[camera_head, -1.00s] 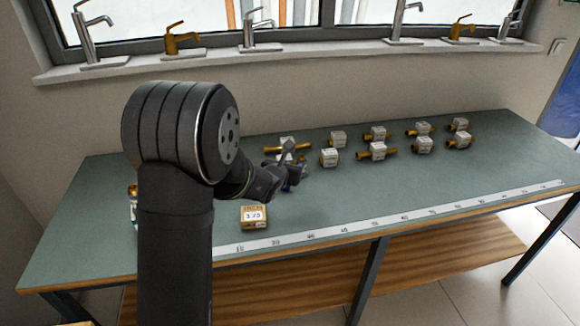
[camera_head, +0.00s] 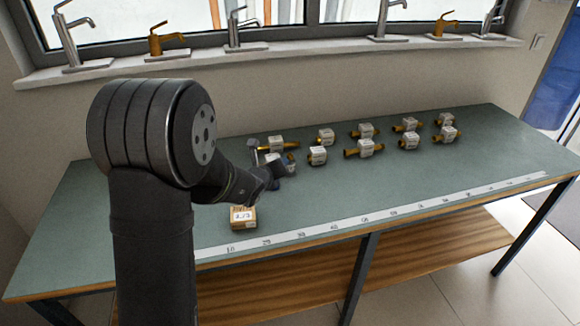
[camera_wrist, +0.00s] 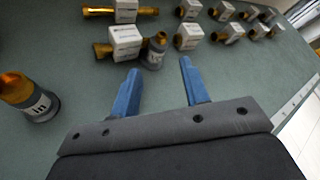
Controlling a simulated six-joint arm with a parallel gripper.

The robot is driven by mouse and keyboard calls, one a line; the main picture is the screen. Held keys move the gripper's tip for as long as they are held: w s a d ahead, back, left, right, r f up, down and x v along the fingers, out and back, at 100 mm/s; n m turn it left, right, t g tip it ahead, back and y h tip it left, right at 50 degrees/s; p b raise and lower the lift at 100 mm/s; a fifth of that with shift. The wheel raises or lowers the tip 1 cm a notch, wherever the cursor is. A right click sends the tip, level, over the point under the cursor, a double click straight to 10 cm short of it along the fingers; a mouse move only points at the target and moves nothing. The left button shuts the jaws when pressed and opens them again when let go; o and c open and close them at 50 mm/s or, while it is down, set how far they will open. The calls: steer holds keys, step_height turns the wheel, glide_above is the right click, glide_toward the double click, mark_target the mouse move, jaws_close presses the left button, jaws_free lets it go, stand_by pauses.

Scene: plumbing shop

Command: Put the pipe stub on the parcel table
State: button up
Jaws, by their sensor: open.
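I cannot tell for sure which thing is the pipe stub. A short grey-and-copper piece (camera_wrist: 154,54) stands among the tagged fittings, just ahead of my fingertips in the wrist view. A larger-looking copper-topped piece with a grey labelled body (camera_wrist: 30,98) is at the left of the wrist view, well left of the fingers. My gripper (camera_wrist: 157,66) is open, its two blue fingers apart with nothing between them. In the head view my gripper (camera_head: 276,166) is over the left half of the green bench (camera_head: 330,195). No table marked for parcels can be made out.
Several brass fittings with white tags (camera_head: 365,148) stand in rows along the bench's back. A small labelled box (camera_head: 243,217) sits near the front edge, behind a numbered white strip (camera_head: 370,215). Taps (camera_head: 240,30) line the sill. The bench's right front is clear.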

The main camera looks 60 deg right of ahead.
steer(key=n, duration=2.9)
glide_toward(289, 156)
steer(key=x, duration=0.7)
steer(key=shift+d+f, duration=0.3)
steer(key=shift+d, duration=0.4)
steer(key=shift+c, duration=0.4)
jaws_close()
